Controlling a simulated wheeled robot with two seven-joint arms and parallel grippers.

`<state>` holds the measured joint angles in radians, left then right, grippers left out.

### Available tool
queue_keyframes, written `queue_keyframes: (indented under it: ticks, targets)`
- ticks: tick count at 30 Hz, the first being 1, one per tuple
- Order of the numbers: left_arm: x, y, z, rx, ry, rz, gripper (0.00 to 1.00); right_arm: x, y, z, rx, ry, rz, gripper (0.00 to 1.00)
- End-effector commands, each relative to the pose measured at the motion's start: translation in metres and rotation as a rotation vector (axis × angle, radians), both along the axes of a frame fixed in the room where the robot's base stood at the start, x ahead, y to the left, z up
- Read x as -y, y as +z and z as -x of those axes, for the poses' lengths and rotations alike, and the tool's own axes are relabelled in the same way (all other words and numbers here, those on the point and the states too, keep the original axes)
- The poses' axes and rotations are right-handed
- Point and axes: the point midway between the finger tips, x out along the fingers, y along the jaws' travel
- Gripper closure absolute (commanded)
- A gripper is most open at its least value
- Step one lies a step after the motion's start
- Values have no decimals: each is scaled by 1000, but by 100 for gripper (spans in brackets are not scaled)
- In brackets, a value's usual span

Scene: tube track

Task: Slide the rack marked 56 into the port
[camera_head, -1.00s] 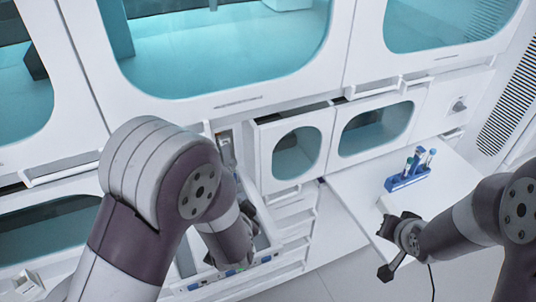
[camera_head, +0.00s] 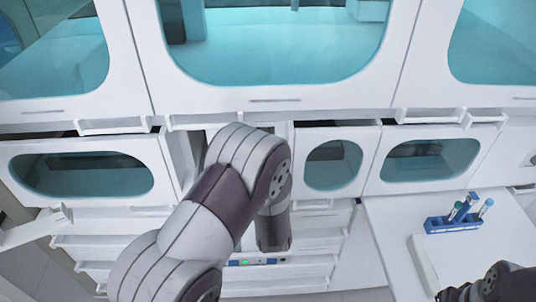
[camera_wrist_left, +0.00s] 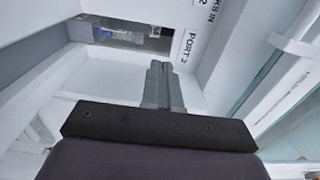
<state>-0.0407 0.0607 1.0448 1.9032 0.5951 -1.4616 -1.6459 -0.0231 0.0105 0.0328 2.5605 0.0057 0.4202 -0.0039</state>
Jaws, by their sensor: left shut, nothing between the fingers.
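My left gripper (camera_wrist_left: 160,78) is shut and empty in the left wrist view.
The white side table (camera_head: 395,225) has a pale flat block (camera_head: 424,262) near the blue rack. White cabinets with teal windows (camera_head: 270,45) line the back.

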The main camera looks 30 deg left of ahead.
Motion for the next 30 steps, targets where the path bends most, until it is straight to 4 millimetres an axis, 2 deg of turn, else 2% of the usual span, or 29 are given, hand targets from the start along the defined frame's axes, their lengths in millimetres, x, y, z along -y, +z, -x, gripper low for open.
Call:
queue_keyframes:
  ticks: [6, 20, 27, 30]
  targets:
    - [-13, 0, -21, 0, 1, 0, 100, 0, 2, 0, 0, 0, 0, 100]
    - [-17, -1, -28, 0, 0, 1, 100, 0, 1, 0, 1, 0, 0, 100]
    - [-38, -2, -61, 1, 1, 1, 100, 0, -4, 0, 1, 0, 0, 100]
    - [-42, -1, -68, 0, 1, 1, 100, 0, -5, 0, 0, 0, 0, 100]
